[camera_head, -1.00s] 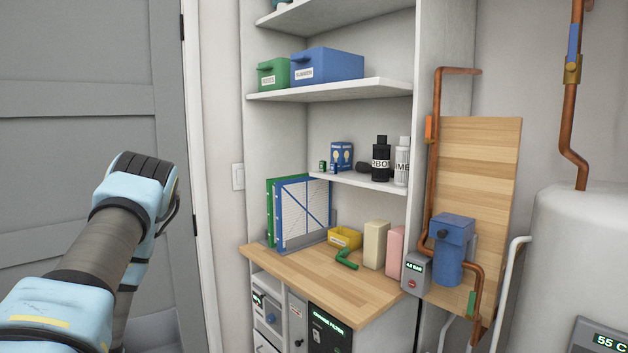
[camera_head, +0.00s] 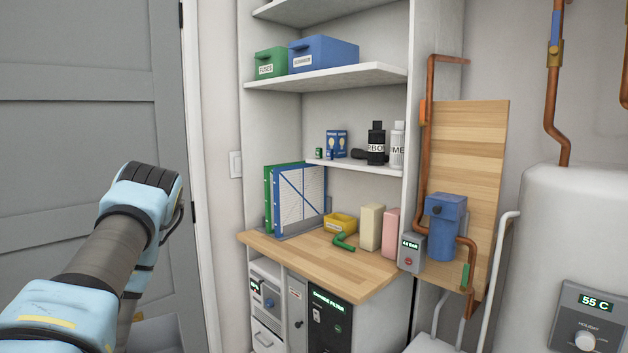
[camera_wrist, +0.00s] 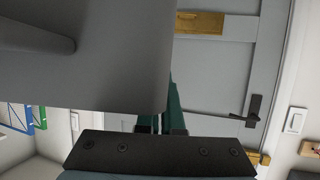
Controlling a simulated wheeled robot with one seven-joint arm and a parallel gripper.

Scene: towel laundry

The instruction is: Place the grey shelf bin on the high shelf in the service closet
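The grey shelf bin (camera_wrist: 100,60) fills the upper left of the wrist view, very close, with a bar-like handle on its face. My gripper (camera_wrist: 165,118) has dark green fingers against the bin's edge and appears closed on it; the contact itself is partly hidden.
A lower shelf (camera_head: 362,167) holds bottles and small boxes. The wooden counter (camera_head: 320,255) carries framed filters, a yellow tray and blocks. Copper pipes (camera_head: 430,130) and a white tank (camera_head: 570,230) stand right; a grey door (camera_head: 80,120) is left. The high shelf's right end is bare.

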